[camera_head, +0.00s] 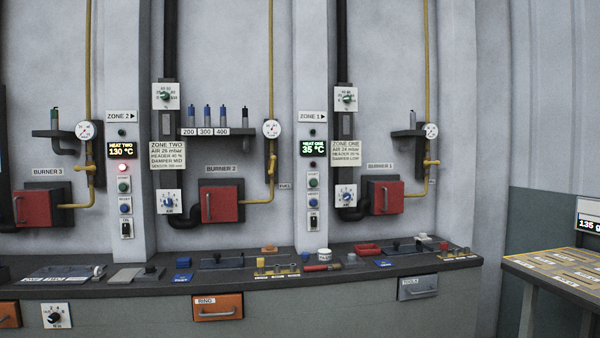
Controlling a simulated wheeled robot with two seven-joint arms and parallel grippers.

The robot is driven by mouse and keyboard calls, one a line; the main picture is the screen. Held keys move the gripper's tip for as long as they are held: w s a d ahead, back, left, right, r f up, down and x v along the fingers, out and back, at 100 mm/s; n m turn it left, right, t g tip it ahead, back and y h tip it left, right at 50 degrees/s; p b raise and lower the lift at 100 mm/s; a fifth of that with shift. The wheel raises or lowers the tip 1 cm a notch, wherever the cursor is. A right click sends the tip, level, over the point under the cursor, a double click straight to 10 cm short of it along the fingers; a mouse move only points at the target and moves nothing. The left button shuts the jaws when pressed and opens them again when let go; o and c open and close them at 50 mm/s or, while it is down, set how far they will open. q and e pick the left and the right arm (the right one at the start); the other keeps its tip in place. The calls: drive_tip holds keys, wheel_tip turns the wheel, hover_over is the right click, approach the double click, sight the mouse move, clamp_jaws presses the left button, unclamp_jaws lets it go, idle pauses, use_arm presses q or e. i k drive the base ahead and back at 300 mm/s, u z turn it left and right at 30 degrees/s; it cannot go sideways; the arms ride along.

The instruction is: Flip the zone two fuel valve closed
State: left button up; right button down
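The zone two fuel valve (272,164) is on the yellow pipe (271,60) that comes down the wall right of the red burner 2 box (220,203). Its yellow handle looks upright, in line with the pipe. A round gauge (271,129) is just above it, and a small "FUEL" label (285,186) is below right. The zone two panel (122,150) is on the pillar to the left; its display reads "HEAT TWO 130 °C" and a red lamp (122,167) is lit. Neither of my grippers is in view.
The burner 1 valve (431,162) and burner 3 valve (90,167) have handles that look crosswise. A dark bench (330,283) with small tools and parts runs below the burners. A table (560,270) stands at the right.

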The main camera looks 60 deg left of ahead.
sight(271, 171)
drive_tip(key=u, duration=0.25)
drive_tip(key=i, duration=1.2)
drive_tip(key=u, duration=1.25)
drive_tip(key=i, duration=0.8)
drive_tip(key=u, duration=0.9)
